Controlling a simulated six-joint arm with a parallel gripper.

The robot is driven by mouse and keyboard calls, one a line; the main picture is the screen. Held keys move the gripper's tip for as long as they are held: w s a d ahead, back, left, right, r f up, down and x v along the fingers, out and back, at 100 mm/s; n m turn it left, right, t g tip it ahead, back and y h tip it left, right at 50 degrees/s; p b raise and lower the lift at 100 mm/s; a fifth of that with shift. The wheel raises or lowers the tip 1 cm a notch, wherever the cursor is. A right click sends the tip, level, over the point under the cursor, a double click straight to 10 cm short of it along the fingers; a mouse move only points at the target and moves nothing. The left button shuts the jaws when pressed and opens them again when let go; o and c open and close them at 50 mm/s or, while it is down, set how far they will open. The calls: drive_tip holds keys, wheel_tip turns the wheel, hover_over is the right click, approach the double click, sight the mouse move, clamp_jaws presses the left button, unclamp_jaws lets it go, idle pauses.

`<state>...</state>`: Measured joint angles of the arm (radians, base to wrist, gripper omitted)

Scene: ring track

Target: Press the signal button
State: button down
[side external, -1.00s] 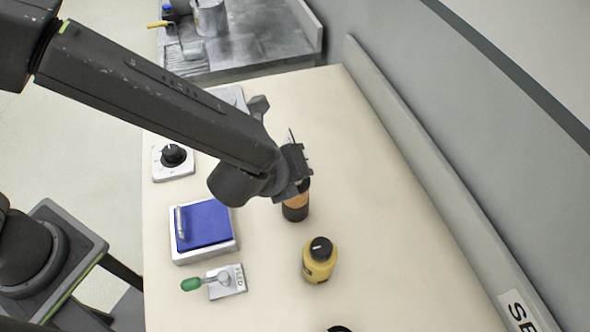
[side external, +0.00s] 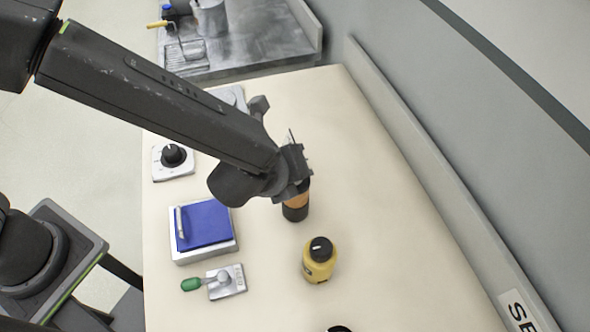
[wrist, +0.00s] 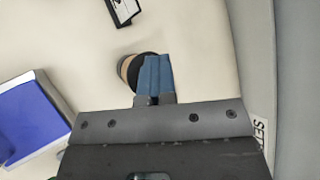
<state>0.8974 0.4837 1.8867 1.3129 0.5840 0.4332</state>
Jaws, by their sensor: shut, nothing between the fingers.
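I cannot make out the signal button for certain in either view. My gripper (side external: 294,168) is over the table at the middle of the side view, just above and partly in front of a dark cylinder with an orange-brown band (side external: 296,209). In the wrist view the blue fingers of my gripper (wrist: 155,62) are together and empty. They overlap the same dark and tan cylinder (wrist: 127,72) and hide part of it. I cannot tell whether they touch it.
A blue-lidded white box (side external: 204,226), a green-handled lever on a plate (side external: 225,282) and a black dial (side external: 173,156) line the table's left side. A yellow bottle (side external: 318,263) stands nearer the front. A grey panel (side external: 232,97) is partly hidden by my arm. The table's right side is clear.

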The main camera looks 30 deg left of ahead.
drive_tip(key=shift+s+a+f, duration=0.1)
drive_tip(key=shift+f, duration=0.6)
idle(0.4)
drive_tip(key=shift+s+r, duration=0.15)
drive_tip(key=shift+r, duration=3.25)
